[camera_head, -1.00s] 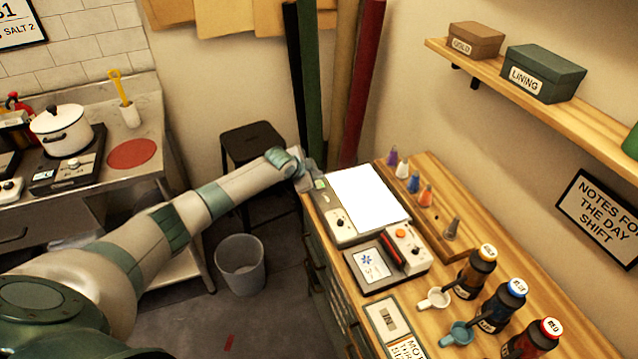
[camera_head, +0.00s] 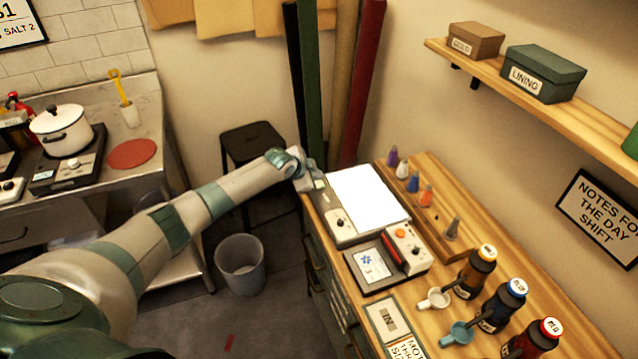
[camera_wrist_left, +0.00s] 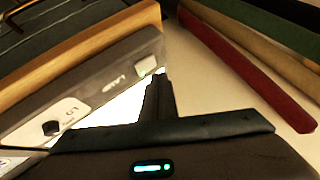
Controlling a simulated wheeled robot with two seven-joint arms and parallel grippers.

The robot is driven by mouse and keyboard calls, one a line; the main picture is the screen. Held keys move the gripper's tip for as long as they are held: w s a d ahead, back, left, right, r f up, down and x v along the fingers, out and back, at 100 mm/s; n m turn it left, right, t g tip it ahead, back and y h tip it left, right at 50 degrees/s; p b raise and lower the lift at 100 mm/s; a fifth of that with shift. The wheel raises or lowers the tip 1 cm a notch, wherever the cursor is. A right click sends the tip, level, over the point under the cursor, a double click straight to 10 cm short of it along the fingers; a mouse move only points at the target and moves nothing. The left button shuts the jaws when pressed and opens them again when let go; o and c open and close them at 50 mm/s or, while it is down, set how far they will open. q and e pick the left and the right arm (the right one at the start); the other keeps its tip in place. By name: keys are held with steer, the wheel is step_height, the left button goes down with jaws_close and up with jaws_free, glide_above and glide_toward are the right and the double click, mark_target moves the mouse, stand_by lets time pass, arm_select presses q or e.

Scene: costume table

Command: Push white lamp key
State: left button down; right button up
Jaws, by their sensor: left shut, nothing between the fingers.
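The lit white panel (camera_head: 368,197) lies on the wooden table, set in a grey box with a black knob (camera_head: 341,223). The small pale lamp key (camera_head: 320,184) is at the box's far left corner; it also shows in the left wrist view (camera_wrist_left: 147,66), beside an upside-down label. My left gripper (camera_head: 313,180) is shut and empty at that corner. In the left wrist view its dark fingertips (camera_wrist_left: 157,80) are just right of the key and below it in the picture. I cannot tell whether they touch it. My right gripper is not in view.
A tablet (camera_head: 374,265) and a white control box (camera_head: 407,246) sit in front of the panel. Small coloured bottles (camera_head: 414,183) stand behind it on a wooden board. Cups and dark bottles (camera_head: 475,272) are nearer. Fabric rolls (camera_head: 362,85) lean at the back.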

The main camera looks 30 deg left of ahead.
arm_select(q)
steer(key=shift+f, duration=0.1)
stand_by(0.3)
steer(key=shift+f+b, duration=0.3)
steer(key=shift+f, duration=0.05)
steer(key=shift+f+b, duration=0.35)
steer(key=shift+f, duration=0.15)
stand_by(0.8)
steer(key=shift+r, duration=0.2)
steer(key=shift+r+p, duration=0.75)
steer(key=shift+p, duration=0.05)
steer(key=shift+r, duration=0.1)
steer(key=shift+r+p, duration=2.4)
steer(key=shift+r, duration=0.55)
